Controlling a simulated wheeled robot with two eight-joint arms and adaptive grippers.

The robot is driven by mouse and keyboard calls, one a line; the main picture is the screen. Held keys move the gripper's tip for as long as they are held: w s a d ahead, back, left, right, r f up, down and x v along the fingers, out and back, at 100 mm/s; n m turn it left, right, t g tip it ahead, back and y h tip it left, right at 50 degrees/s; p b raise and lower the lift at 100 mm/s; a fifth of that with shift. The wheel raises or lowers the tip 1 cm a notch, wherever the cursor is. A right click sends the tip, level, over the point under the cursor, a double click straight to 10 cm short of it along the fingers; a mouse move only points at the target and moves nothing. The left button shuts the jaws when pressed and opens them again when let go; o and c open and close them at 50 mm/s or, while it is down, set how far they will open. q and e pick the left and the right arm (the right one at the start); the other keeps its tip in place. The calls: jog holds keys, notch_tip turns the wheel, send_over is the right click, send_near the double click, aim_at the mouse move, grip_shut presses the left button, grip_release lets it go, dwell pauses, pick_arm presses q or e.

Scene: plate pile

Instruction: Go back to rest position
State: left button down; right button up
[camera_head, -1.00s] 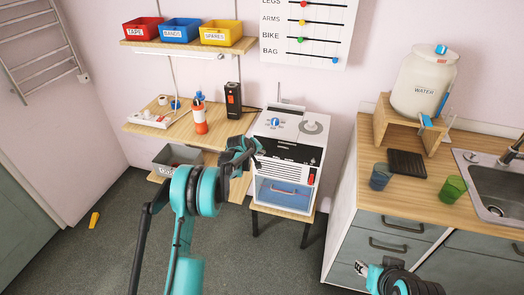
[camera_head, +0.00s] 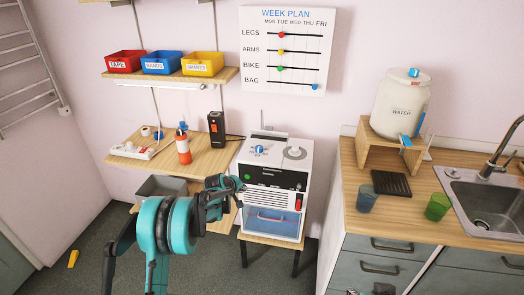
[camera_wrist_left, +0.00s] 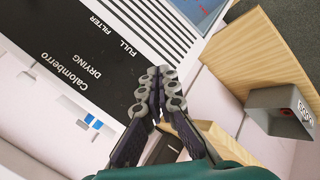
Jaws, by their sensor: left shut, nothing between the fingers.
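My left gripper (camera_head: 238,186) is in front of the left side of the white machine (camera_head: 258,160), at about the height of its black panel. In the left wrist view its fingers (camera_wrist_left: 158,88) are closed together with nothing between them. The machine's black panel with lettering (camera_wrist_left: 85,50) fills the upper left of that view. Whether the fingers touch the machine cannot be told. My right arm shows only as a small part at the bottom edge of the head view, and its gripper's fingers are not visible.
The machine stands on a low wooden stand (camera_head: 270,240). A wooden shelf (camera_head: 210,160) with a shaker bottle (camera_head: 183,150) is left of it. A grey bin (camera_head: 160,187) sits below. The counter (camera_head: 420,215) with cups and a sink is at right.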

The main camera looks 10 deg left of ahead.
pick_arm(q)
jog(key=s+d+r+m+y, duration=0.1)
jog(key=s+d+r+m, duration=0.1)
jog(key=s+r, duration=0.65)
jog(key=s+d+r+m, duration=0.2)
jog(key=s+d+r, duration=0.1)
jog(key=s+r, duration=0.6)
jog(key=s+f+m, duration=0.1)
jog(key=s+m, duration=0.1)
jog(key=s, duration=1.2)
jog(key=s+f+m+g+y, duration=0.1)
jog(key=s+f+m, duration=0.1)
jog(key=s, duration=1.1)
jog(key=shift+s+d+m+g, duration=0.3)
jog(key=shift+s+d+m, duration=0.1)
jog(key=shift+m, duration=0.4)
